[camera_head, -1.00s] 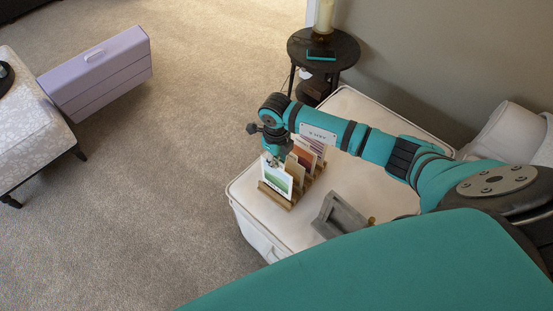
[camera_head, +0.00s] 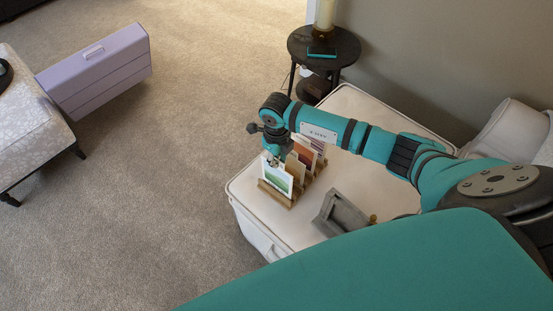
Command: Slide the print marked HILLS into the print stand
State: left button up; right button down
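A white-bordered print with a green picture (camera_head: 277,181) stands upright at the front end of the wooden print stand (camera_head: 273,193); it is likely the HILLS print, but its lettering is too small to read. Its lower edge is at the stand, but I cannot tell how deep it sits in a slot. My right gripper (camera_head: 273,161) points down at the top edge of this print. Its fingers are too small and partly hidden to show whether they grip it. Several other prints, orange and reddish ones (camera_head: 304,153) among them, stand behind it. My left gripper is not in view.
The stand is on a cream padded ottoman (camera_head: 315,203). A grey frame-like object (camera_head: 340,213) lies to the right of the stand. A dark round side table (camera_head: 322,47) with a candle (camera_head: 325,14) stands behind. A lilac case (camera_head: 97,72) stands on open carpet at left.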

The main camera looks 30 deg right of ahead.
jog(key=shift+f, duration=0.1)
dwell(0.3)
jog(key=shift+f, duration=0.2)
jog(key=c, duration=1.4)
grip_release()
notch_tip(320, 180, up, 12)
